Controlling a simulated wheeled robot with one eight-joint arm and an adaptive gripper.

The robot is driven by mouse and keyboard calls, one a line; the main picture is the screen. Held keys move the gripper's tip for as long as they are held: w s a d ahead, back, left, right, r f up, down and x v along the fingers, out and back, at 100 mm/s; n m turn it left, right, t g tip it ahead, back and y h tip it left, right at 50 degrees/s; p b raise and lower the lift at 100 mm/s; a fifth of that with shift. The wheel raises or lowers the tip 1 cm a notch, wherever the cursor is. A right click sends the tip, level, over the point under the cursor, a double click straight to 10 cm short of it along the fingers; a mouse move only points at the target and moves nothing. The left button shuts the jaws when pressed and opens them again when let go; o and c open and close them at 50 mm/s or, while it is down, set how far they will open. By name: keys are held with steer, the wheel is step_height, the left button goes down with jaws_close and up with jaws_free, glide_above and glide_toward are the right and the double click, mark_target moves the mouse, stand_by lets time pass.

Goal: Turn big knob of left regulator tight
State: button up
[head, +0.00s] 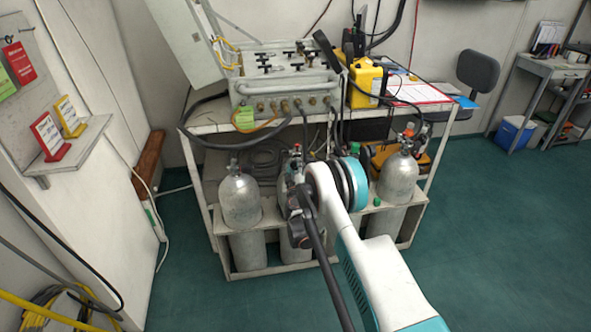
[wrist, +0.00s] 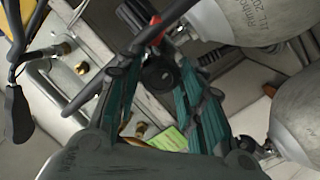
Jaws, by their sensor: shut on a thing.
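In the wrist view my gripper (wrist: 160,65) has its two green-and-black fingers closed around a round black knob (wrist: 158,74). The knob sits on a dark regulator with a red part (wrist: 151,31) just beyond the fingertips. The knob's turned angle cannot be read. In the head view a small red-marked fitting (head: 297,151) shows above a middle cylinder, beside my arm. My arm hides the gripper and most of the knob area in that view, so I cannot tell there which regulator it is.
A grey air panel (head: 285,99) with hoses stands on the white rack. Grey cylinders stand below it, one at left (head: 241,203) and one at right (head: 397,181). In the wrist view a cylinder (wrist: 255,18) and a dark hose (wrist: 90,88) lie close to the fingers.

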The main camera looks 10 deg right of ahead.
steer(key=m, duration=0.4)
steer(key=shift+a+f, duration=0.1)
steer(key=shift+f, duration=0.05)
steer(key=shift+m+t, duration=0.3)
steer(key=shift+m, duration=2.2)
steer(key=o, duration=1.1)
steer(key=shift+c, duration=0.2)
steer(key=shift+s, duration=0.1)
steer(key=s+a, duration=0.1)
steer(key=s, duration=0.6)
steer(key=shift+a, duration=0.3)
steer(key=shift+s, duration=0.1)
